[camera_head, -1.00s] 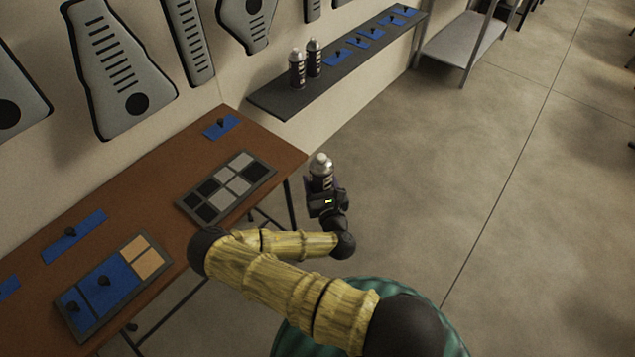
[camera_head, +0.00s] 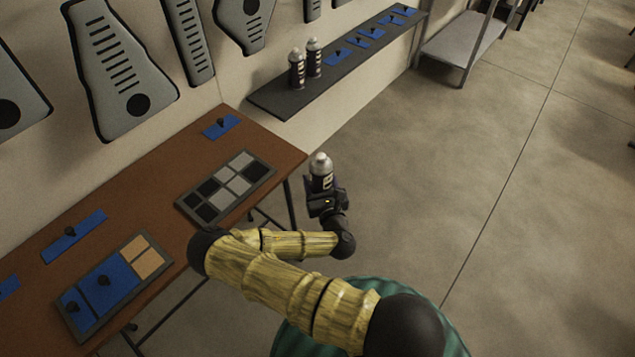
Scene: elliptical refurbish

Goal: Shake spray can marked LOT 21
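A dark spray can with a silver top (camera_head: 321,173) stands upright in my gripper (camera_head: 322,194), held in the air beyond the right end of the brown table. The gripper is shut on the can's lower part, which is hidden by the fingers. The can's label is too small to read, so I cannot tell whether it says LOT 21. Two similar spray cans, one on the left (camera_head: 297,70) and one on the right (camera_head: 314,58), stand upright on the dark wall shelf.
The brown table (camera_head: 150,212) holds a grey-and-black swatch tray (camera_head: 180,205) and several blue pads with black knobs. The dark shelf (camera_head: 283,103) runs along the wall with more blue pads. Open floor (camera_head: 450,190) lies to the right.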

